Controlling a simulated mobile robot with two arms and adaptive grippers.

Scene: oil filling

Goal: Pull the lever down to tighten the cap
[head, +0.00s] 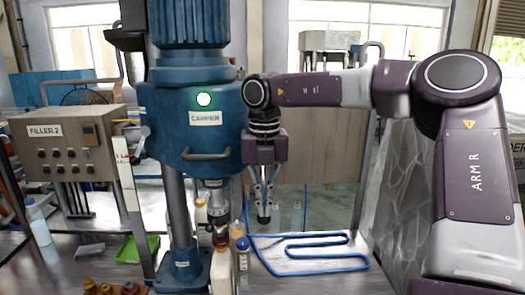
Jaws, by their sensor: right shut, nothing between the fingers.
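A blue capping machine (165,115) labelled CARRIER stands left of centre, with a green light on its front. A thin curved bar (212,158) runs across its lower front; I cannot tell whether this is the lever. My right gripper (264,215) points down just right of the machine head. It is shut and empty, apart from the bar and the bottles. My left gripper is not in view.
A white bottle (222,270) and a blue-capped bottle (243,262) stand at the front. A blue hose (315,268) lies coiled on the bench. A FILLER 2 control box (70,148), a green tray (140,249) and a pale bottle (38,222) are at left.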

